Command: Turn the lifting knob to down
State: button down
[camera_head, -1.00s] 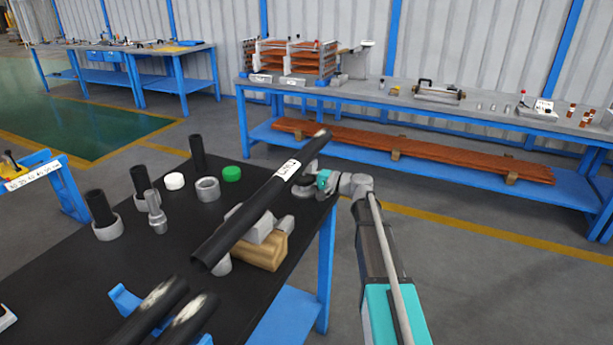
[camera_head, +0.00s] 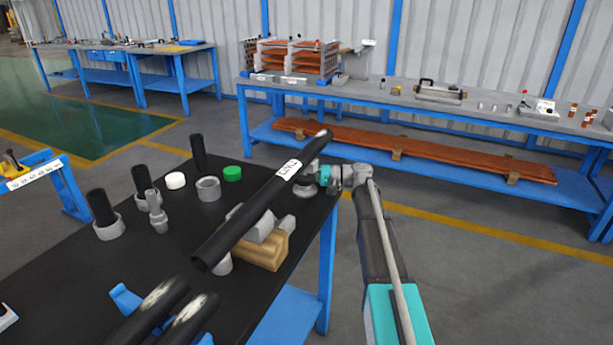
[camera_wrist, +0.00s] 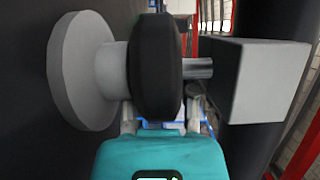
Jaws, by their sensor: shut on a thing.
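In the wrist view a thick black round part (camera_wrist: 155,65), seemingly the lifting knob, sits between a grey disc (camera_wrist: 82,70) on the left and a grey block (camera_wrist: 268,80) on the right. A short metal shaft joins the knob to the block. My gripper (camera_wrist: 161,115) is shut on the black part, with one finger on each side. In the head view my gripper (camera_head: 324,176) is at the table's far right edge, by a grey round base (camera_head: 306,188) under the pipe's upper end. The knob's markings and turned position cannot be made out.
A long black pipe (camera_head: 255,209) with a white label slants over the black table (camera_head: 75,245), above a tan block (camera_head: 265,252). Shorter black pipes, grey fittings and white and green caps stand to the left. A blue bench (camera_head: 480,120) stands behind; the floor between is clear.

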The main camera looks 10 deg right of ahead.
jog(key=shift+s+a, duration=0.1)
jog(key=shift+s, duration=0.05)
jog(key=c, duration=0.7)
grip_release()
jog(key=v, duration=1.2)
